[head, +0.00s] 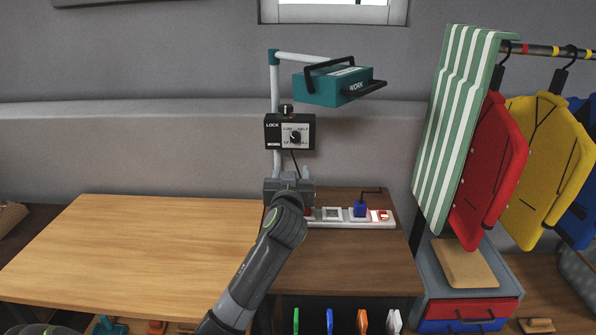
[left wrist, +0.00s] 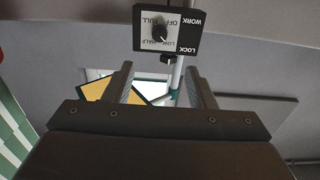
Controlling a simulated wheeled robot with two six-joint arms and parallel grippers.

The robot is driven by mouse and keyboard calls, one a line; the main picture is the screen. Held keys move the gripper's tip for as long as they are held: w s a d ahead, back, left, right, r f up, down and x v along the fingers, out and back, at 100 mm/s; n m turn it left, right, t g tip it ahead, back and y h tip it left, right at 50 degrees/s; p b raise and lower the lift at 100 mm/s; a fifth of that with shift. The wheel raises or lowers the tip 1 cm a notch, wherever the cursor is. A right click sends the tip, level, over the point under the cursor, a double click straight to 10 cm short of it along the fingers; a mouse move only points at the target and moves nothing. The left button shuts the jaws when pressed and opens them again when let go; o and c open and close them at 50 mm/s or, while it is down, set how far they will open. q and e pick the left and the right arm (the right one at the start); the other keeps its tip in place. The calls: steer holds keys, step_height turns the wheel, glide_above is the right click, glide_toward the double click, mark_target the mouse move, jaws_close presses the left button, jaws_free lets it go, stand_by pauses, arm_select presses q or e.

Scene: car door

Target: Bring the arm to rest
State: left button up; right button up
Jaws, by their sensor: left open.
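My left gripper (head: 290,182) is at the end of the dark grey arm that rises from the bottom middle of the head view. It is in front of the lamp's post, just below the black dial box (head: 290,132). In the left wrist view its two fingers stand apart with nothing held between them (left wrist: 162,88). The dial box (left wrist: 167,28) shows upside down beyond the fingertips, apart from them. It carries a round black knob with a pointer and the words LOCK and WORK. My right gripper is not seen.
A teal lamp head (head: 335,85) hangs above the dial box. A white power strip (head: 345,217) with a blue plug (head: 361,208) lies on the dark brown tabletop. The light wooden table (head: 140,245) at left is clear. Coloured garment shapes hang at right.

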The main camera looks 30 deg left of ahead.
arm_select(q)
steer(key=s+f+m+g+h, duration=0.25)
steer(key=s+f+g, duration=0.45)
steer(key=s+f, duration=1.3)
steer(key=s+d+f+m+g+h, duration=0.1)
steer(key=s+d+f+g+h, duration=0.15)
steer(key=s, duration=0.85)
steer(key=s+d+f+m+g+h, duration=0.1)
steer(key=s+d+f+g, duration=0.25)
steer(key=s, duration=0.75)
step_height(320, 180, down, 26)
steer(key=a+r, duration=0.1)
steer(key=a, duration=0.1)
steer(key=s+d+f+g+h, duration=0.1)
steer(key=s+f, duration=1.3)
steer(key=f, duration=0.1)
steer(key=shift+s+d+f+g, duration=0.15)
steer(key=shift+d+f+g, duration=0.05)
steer(key=shift+f+g, duration=0.2)
